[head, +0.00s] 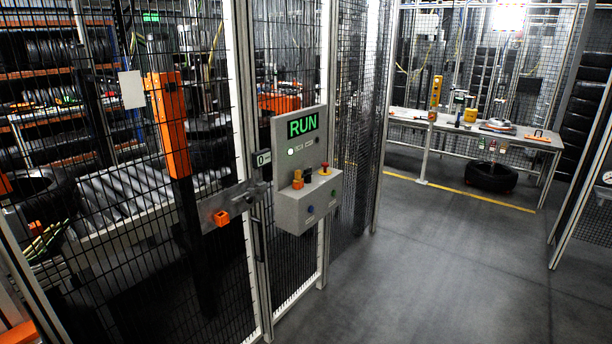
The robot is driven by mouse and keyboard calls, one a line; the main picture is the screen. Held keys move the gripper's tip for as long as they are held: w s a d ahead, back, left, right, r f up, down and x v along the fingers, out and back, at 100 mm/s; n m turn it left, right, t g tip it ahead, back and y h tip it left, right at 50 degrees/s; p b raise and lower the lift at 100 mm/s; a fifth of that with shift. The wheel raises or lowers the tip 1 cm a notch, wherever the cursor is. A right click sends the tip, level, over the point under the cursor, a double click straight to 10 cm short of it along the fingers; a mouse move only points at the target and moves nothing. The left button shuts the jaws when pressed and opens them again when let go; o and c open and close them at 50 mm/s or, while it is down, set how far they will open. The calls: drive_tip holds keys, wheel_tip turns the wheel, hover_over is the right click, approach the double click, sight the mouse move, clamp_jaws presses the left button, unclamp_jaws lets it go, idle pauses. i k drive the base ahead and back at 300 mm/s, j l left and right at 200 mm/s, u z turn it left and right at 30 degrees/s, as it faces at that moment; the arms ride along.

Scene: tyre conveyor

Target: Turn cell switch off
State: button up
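A grey control box (308,205) is mounted on the fence post, with a green lit "RUN" display (303,123) on its upright back panel. A small green-white lamp (290,151) is lit below the display. On the sloped top are an orange-and-black switch-like part (298,180) and a red button on a yellow base (325,169). Which control is the cell switch, and its exact setting, I cannot tell. A blue button and a green button sit on the front face. A small "0" label (263,158) is on the post at left. My gripper is not in view.
A mesh fence with a gate latch (240,200) and an orange block (221,218) stands left of the box. Behind it are rollers (125,205) and tyre racks. Open grey floor (430,270) lies right. A workbench (465,128) and a tyre (490,177) stand at the back right.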

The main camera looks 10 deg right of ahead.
sight(307, 172)
drive_tip(key=i+l, duration=0.1)
drive_tip(key=i, duration=0.4)
drive_tip(key=i+l+u, duration=0.1)
drive_tip(key=i, duration=0.4)
drive_tip(key=i+l, duration=0.15)
drive_tip(key=i, duration=0.3)
drive_tip(key=u, duration=0.05)
